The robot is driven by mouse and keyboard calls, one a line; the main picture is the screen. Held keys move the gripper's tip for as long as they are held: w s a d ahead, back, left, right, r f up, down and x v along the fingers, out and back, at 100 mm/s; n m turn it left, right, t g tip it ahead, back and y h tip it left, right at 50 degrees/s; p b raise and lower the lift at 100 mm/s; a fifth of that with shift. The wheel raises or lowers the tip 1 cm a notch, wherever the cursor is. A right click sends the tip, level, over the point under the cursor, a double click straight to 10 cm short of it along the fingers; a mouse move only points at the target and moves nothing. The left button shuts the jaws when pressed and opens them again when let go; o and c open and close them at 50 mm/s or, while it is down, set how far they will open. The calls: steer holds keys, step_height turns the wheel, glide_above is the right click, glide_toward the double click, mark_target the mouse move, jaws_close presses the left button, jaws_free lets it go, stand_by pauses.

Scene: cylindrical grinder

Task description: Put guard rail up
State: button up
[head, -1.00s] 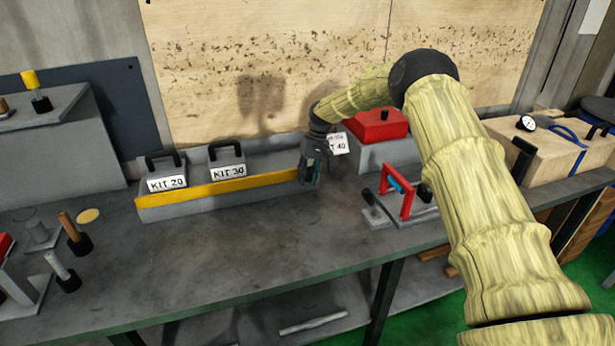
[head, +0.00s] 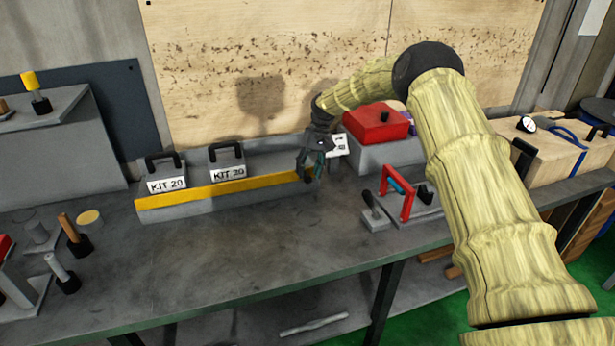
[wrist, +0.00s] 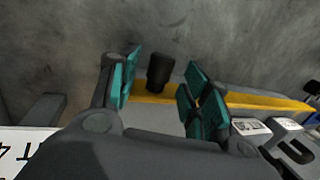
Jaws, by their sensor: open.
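The guard rail (head: 225,189) is a long yellow bar along the front of a low grey rack (head: 175,211) on the bench. It also shows in the wrist view (wrist: 255,101). A black knob (wrist: 158,66) stands out at the rail's near end in the wrist view. My gripper (head: 312,168) is at the rail's right end in the head view. In the wrist view its teal-padded fingers (wrist: 161,88) are open, one on each side of the knob, with gaps visible. In the head view the gripper hides the knob.
Kit 20 (head: 166,184) and Kit 30 (head: 228,173) stand behind the rail; another white-labelled kit (head: 339,146) is partly hidden behind my gripper. A red-framed fixture (head: 408,196) stands to the right. The bench (head: 240,255) in front is clear.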

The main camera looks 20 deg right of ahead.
steer(key=v, duration=0.9)
